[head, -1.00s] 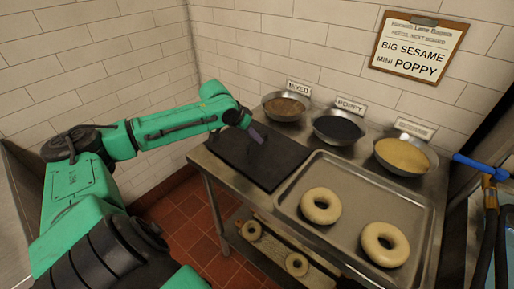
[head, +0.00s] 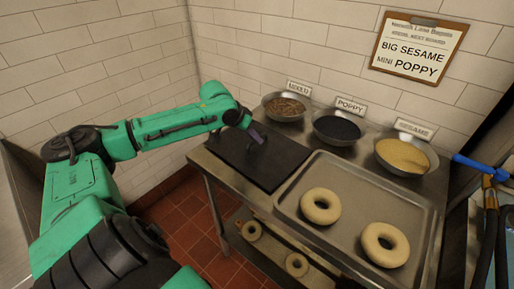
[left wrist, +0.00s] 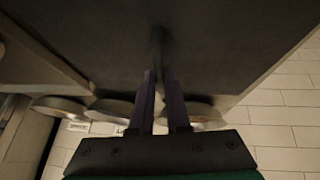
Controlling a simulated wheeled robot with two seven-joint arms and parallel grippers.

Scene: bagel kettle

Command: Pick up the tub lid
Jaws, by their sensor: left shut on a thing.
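The tub lid (head: 278,167) is a flat dark panel lying at the left end of the steel counter. My left gripper (head: 257,136) is at its back left part, with purple fingers pointing down. In the left wrist view the fingers (left wrist: 160,88) are close together on a thin dark handle that stands on the lid (left wrist: 225,45). The gripper is shut on this handle. The lid looks level, and I see no gap under it. What is below the lid is hidden. My right gripper is not in view.
A metal tray (head: 345,215) with two pale bagels sits right of the lid. Three topping bowls (head: 338,128) stand behind, against the tiled wall. A lower shelf (head: 275,255) holds two smaller bagels. A blue-handled fitting (head: 478,165) is at the far right.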

